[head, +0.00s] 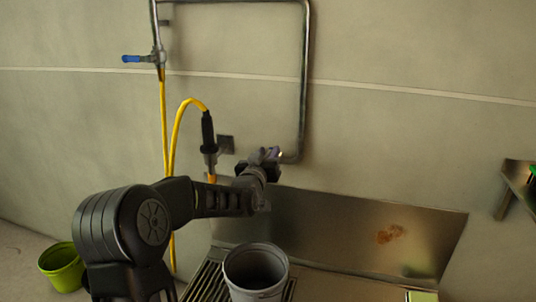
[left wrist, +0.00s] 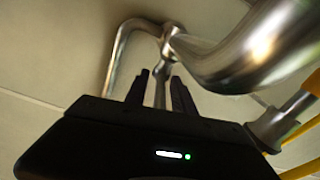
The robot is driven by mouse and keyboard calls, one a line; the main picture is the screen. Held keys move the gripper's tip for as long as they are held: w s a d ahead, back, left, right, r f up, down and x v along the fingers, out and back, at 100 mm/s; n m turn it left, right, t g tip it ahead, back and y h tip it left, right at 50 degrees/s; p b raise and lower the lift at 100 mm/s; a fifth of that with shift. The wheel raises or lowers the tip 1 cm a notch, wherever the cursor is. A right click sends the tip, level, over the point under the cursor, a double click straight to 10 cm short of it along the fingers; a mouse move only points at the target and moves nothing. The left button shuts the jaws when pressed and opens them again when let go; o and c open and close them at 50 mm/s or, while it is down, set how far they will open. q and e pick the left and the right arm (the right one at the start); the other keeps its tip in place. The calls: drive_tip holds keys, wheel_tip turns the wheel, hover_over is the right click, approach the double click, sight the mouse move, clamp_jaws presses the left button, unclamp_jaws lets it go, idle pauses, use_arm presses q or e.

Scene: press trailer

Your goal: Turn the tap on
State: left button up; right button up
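A steel pipe (head: 304,75) runs along the wall and bends down to an end right at my left gripper (head: 265,158). A small purplish piece shows at the gripper there; I cannot tell if it is the tap's handle. In the left wrist view, my left gripper (left wrist: 160,88) has its two dark fingers apart. A thin metal stem (left wrist: 160,92) shows between or behind them, below a pipe joint (left wrist: 170,42); contact cannot be told. A valve with a blue handle (head: 132,59) sits on the pipe at upper left, away from the gripper. My right gripper is not in view.
A yellow hose (head: 176,130) with a black nozzle (head: 207,132) hangs just left of my left gripper. A grey bucket (head: 256,272) stands on a grate below. A steel splash panel (head: 340,230) is behind. A green pot (head: 62,266) stands at lower left.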

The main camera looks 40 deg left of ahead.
use_arm(q)
clamp_jaws()
drive_tip(key=shift+d, duration=0.1)
idle(1.1)
